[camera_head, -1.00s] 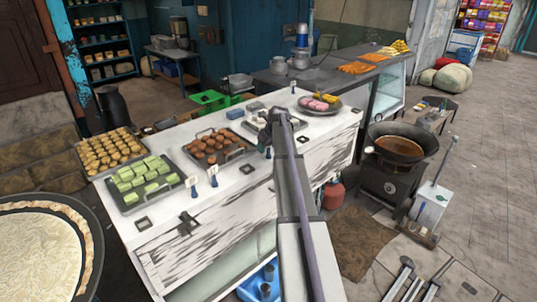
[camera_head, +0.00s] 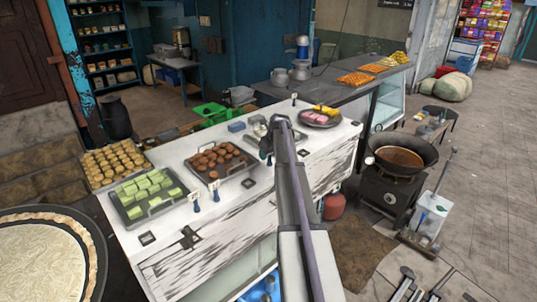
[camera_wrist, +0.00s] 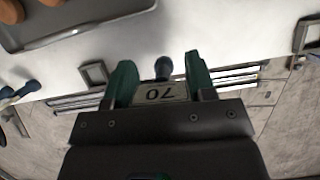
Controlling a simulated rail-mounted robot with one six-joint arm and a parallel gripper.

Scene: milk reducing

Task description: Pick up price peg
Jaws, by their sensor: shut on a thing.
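My gripper (camera_wrist: 160,77) is shut on a price peg (camera_wrist: 162,92), which has a dark blue stem and a pale tag that reads 70 upside down in the wrist view. The tag sits between the two green fingers, over the white counter's edge. Two more price pegs, a left one (camera_head: 195,203) and a right one (camera_head: 214,190), stand by the trays at the counter's front.
The white counter (camera_head: 235,205) carries a tray of green sweets (camera_head: 146,194), a tray of brown balls (camera_head: 219,161) and a round plate of pink and yellow sweets (camera_head: 320,117). A wok on a stove (camera_head: 401,157) stands to the right. Bare counter lies between the items.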

